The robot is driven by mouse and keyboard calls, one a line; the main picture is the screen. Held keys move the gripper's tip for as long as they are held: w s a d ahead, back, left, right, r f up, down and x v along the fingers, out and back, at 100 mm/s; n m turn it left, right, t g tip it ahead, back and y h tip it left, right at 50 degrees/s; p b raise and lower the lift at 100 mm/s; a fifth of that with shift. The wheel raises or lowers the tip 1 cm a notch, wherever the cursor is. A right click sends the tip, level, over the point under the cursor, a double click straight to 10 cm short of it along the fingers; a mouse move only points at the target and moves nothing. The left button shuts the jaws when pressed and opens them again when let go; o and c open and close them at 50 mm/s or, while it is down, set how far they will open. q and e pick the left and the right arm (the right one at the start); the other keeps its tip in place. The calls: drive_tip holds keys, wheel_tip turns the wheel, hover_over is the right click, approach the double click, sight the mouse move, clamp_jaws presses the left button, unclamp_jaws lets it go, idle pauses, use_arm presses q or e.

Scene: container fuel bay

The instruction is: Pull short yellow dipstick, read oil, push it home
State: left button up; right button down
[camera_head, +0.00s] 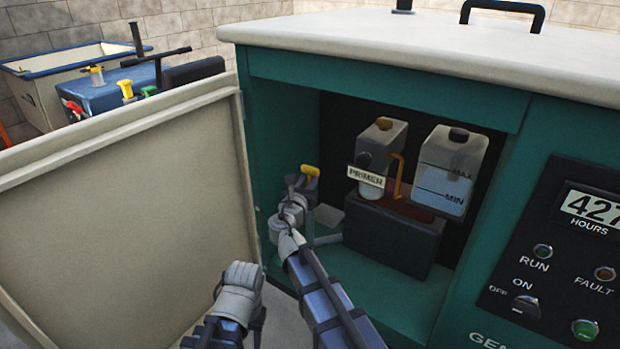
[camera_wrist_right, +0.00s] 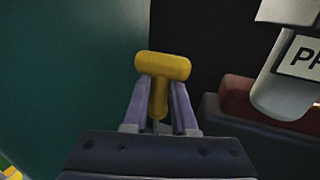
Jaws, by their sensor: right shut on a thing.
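The short yellow dipstick shows as a yellow T-shaped handle (camera_head: 309,170) inside the open green cabinet, left of the primer unit. My right gripper (camera_head: 303,183) is at this handle. In the right wrist view the yellow handle (camera_wrist_right: 162,68) stands between the two fingers of my right gripper (camera_wrist_right: 161,102), which are shut on its stem. A short thin piece shows below the stem; the rest is hidden behind the gripper body. I cannot see any oil mark. My left arm (camera_head: 238,295) shows low in the head view, but its fingertips are not visible.
A primer unit (camera_head: 378,145) and a clear tank (camera_head: 450,170) marked MAX and MIN stand right of the dipstick, above a dark block (camera_head: 390,243). The open cream door (camera_head: 130,200) fills the left. A control panel (camera_head: 560,255) is at right.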

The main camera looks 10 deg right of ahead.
drive_tip(key=shift+f+b, duration=0.6)
drive_tip(key=shift+f, duration=0.4)
drive_tip(key=shift+f+b, duration=2.5)
drive_tip(key=shift+b, duration=0.25)
drive_tip(key=c, duration=0.6)
unclamp_jaws()
drive_tip(key=shift+c, duration=0.2)
drive_tip(key=v, duration=0.7)
drive_tip(key=shift+s+a, duration=0.2)
drive_tip(key=shift+s, duration=0.15)
